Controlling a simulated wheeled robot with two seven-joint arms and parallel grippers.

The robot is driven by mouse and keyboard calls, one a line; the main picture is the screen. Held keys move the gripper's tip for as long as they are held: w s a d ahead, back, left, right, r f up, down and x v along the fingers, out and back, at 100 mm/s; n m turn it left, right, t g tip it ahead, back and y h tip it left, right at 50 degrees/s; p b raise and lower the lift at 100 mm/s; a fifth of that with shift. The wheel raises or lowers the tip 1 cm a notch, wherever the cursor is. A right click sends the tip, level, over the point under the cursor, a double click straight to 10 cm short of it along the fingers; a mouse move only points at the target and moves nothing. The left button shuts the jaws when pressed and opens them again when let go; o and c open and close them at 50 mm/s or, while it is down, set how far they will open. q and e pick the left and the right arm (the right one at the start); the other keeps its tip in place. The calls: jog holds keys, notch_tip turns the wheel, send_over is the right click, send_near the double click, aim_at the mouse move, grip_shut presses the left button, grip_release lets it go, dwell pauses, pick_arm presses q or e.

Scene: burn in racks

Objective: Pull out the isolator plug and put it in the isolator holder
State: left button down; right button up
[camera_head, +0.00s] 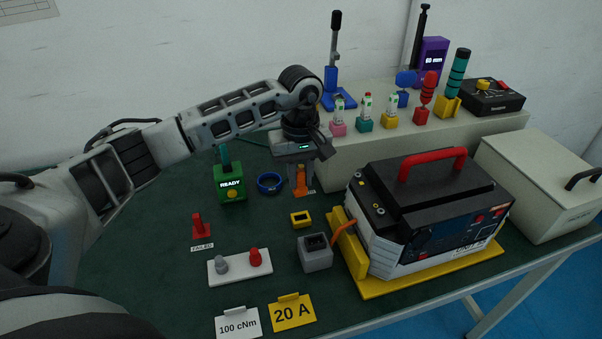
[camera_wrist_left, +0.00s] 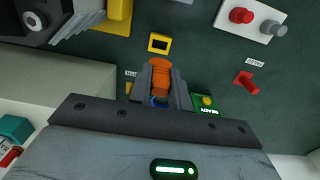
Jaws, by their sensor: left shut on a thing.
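My left gripper (camera_head: 300,172) points down over the green bench top, in front of the beige raised shelf. It is shut on an orange plug-like piece, which I take to be the isolator plug (camera_head: 301,187). In the left wrist view, the orange plug (camera_wrist_left: 161,78) sits between the two grey fingers of the left gripper (camera_wrist_left: 160,84). Whether its lower end touches the bench I cannot tell. A small yellow square frame with a dark opening (camera_head: 301,219) lies nearby; it also shows in the wrist view (camera_wrist_left: 159,43). I cannot tell whether it is the isolator holder. My right gripper is not in view.
A blue ring (camera_head: 269,183) and a green READY block (camera_head: 231,190) stand left of the gripper. A grey socket box (camera_head: 316,257) and the black-and-white unit with red handle (camera_head: 430,215) stand to the right. A red peg (camera_head: 200,227) stands front left.

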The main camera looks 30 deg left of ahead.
aim_at(301, 186)
pick_arm(q)
jog(key=shift+d, duration=0.1)
jog(key=shift+f+b, duration=0.9)
jog(key=shift+b, duration=0.05)
notch_tip(301, 186, down, 2)
jog(key=shift+f+b, duration=0.25)
jog(key=shift+b, duration=0.75)
jog(key=shift+f+b, duration=0.5)
jog(key=shift+f, duration=0.25)
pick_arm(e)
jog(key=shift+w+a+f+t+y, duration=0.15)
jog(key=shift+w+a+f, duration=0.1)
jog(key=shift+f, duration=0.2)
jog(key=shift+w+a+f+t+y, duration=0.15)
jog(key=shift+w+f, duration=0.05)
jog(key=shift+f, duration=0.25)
